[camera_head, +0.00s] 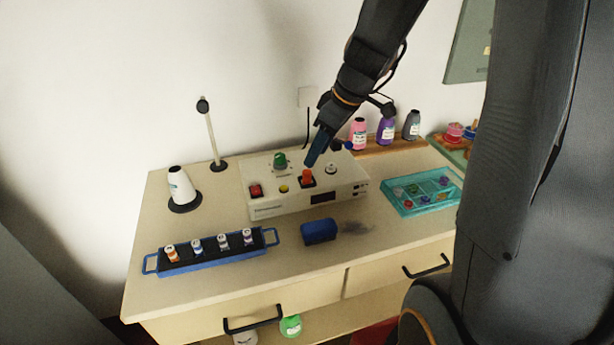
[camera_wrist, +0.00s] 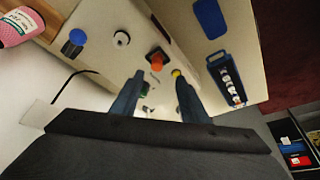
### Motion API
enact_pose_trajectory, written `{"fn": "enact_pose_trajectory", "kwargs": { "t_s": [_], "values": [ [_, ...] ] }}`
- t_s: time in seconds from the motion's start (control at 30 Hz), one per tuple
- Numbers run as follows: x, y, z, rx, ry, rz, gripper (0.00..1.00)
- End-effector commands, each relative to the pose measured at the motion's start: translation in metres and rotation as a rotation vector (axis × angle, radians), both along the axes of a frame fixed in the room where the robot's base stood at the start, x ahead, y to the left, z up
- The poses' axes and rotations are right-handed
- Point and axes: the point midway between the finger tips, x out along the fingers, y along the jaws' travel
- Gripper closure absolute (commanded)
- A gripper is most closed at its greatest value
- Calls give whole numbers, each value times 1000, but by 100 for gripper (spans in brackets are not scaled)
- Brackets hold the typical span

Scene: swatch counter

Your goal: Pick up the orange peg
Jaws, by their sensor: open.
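The orange peg (camera_head: 306,174) stands upright in a dark square seat on top of the cream control box (camera_head: 270,210). In the wrist view the orange peg (camera_wrist: 157,60) shows just past the fingertips, roughly centred between them. My gripper (camera_head: 313,160) is above and close to the peg in the head view, pointing down. In the wrist view my gripper (camera_wrist: 158,78) is open, with its two blue fingers apart and nothing between them. I cannot tell the exact gap between the fingertips and the peg.
The box top also carries a green knob (camera_head: 280,160), a red switch (camera_head: 256,191), a yellow button (camera_head: 284,188) and a white knob (camera_head: 331,169). A blue block (camera_head: 319,231), a blue rack of small spools (camera_head: 210,254) and a teal tray (camera_head: 408,208) stand around it.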

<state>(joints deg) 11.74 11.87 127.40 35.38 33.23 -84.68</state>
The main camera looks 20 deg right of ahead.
Motion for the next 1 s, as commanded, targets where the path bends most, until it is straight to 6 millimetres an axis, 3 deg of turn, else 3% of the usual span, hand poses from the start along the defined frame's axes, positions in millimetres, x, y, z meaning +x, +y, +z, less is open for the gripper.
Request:
{"fn": "enact_pose_trajectory", "kwargs": {
  "t_s": [0.47, 0.8, 1.0],
  "values": [
    [11, 7, -31, 0, -5, 11, 59],
    [22, 13, -65, 0, -5, 11, 59],
    [24, 15, -72, -1, -7, 12, 59]
  ]
}}
